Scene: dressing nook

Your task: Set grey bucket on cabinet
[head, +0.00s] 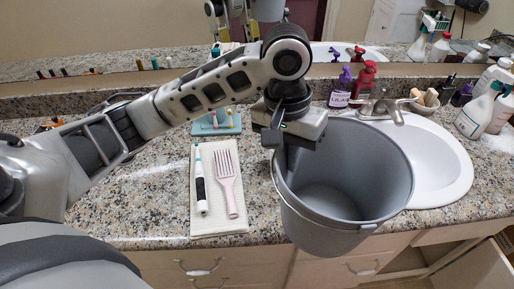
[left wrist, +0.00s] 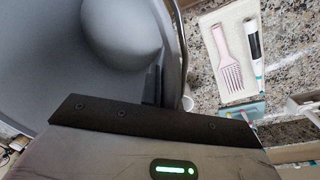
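The grey bucket (head: 345,190) is upright and empty in the head view, in front of the sink and partly over the counter's front edge. My left gripper (head: 290,155) is at its left rim, with the fingers pointing down and the rim wall between them, so it looks shut on the bucket. In the left wrist view the bucket's inside (left wrist: 50,60) fills the left, with its rim running beside a dark finger (left wrist: 152,85). The cabinet (head: 220,268) with drawers is below the counter. My right gripper is not in view.
The granite counter (head: 140,205) holds a cloth (head: 222,218) with a pink comb (head: 228,180) and a toothbrush-like item (head: 200,180). A white sink (head: 440,165), pump bottles (head: 365,80) and spray bottles (head: 478,110) are at the right. A cabinet door (head: 475,270) stands open at lower right.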

